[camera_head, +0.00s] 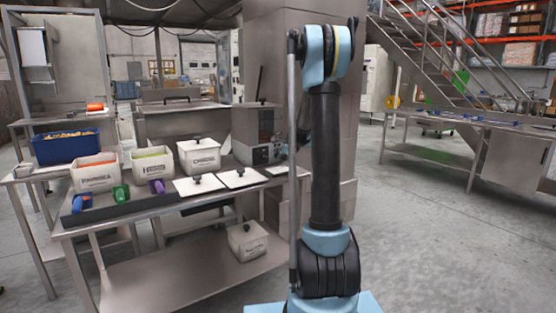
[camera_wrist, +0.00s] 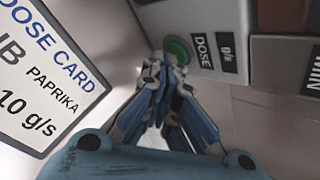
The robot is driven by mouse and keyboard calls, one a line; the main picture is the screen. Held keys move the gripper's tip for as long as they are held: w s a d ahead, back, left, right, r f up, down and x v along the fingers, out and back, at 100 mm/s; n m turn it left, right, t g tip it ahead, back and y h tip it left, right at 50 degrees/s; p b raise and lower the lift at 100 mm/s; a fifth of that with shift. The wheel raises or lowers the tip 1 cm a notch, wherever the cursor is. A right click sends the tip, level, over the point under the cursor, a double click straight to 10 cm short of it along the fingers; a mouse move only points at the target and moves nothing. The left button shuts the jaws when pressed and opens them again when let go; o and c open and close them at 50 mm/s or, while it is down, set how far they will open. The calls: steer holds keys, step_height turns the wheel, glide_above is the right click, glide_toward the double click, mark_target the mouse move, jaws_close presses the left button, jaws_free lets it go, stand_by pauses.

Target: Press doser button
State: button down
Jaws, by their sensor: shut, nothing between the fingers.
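The doser button is a round green button (camera_wrist: 178,48) on a grey panel, beside a dark label reading "DOSE". My gripper (camera_wrist: 163,66) shows in the wrist view with its blue and grey fingers drawn together just below the button. The fingertips overlap the button's lower edge in the picture; I cannot tell whether they touch it. The grey doser machine (camera_head: 264,153) stands at the right end of the metal table in the head view. My gripper is hidden there behind my arm.
A white dose card (camera_wrist: 45,75) reading "PAPRIKA" and "10 g/s" is left of the fingers. A second dark label (camera_wrist: 228,53) reads "g/s". In the head view, white tubs (camera_head: 95,176), flat white lids (camera_head: 240,178) and scoops (camera_head: 121,193) stand on the table (camera_head: 160,205).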

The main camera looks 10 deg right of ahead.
steer(key=shift+s, duration=0.1)
steer(key=shift+s+d, duration=0.1)
steer(key=shift+s, duration=0.25)
steer(key=shift+s+d, duration=0.1)
stand_by(0.4)
steer(key=shift+s+d, duration=0.4)
steer(key=shift+s, duration=0.5)
steer(key=shift+s+d, duration=0.4)
steer(key=shift+s, duration=0.45)
steer(key=shift+s+d, duration=0.4)
steer(key=shift+s, duration=0.5)
